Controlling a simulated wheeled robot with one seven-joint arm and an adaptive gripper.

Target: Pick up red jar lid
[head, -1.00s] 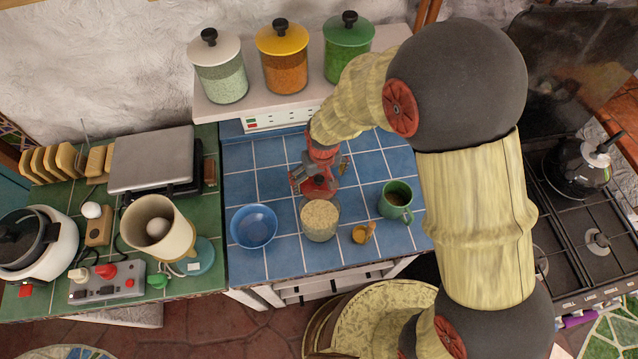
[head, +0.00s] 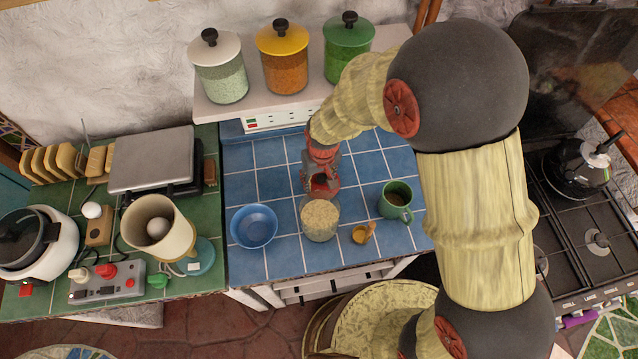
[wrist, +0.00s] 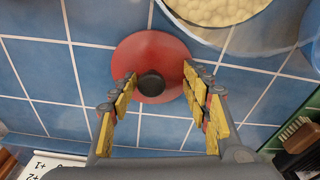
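The red jar lid (wrist: 135,52) is a round disc with a black knob (wrist: 151,85) and lies on the blue tiles. In the wrist view my gripper (wrist: 158,78) is open, with one yellow-padded finger on each side of the knob and a gap to it on both sides. The fingertips overlap the lid in this view; I cannot tell their height above it. In the head view my gripper (head: 320,184) is over the lid behind the glass jar and hides most of the lid.
A glass jar of pale grain (head: 320,219) stands close in front of the lid. A blue bowl (head: 254,226) is to the left. A green mug (head: 396,201) and a small wooden-handled cup (head: 361,234) are to the right. Lidded canisters (head: 285,60) stand on the shelf behind.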

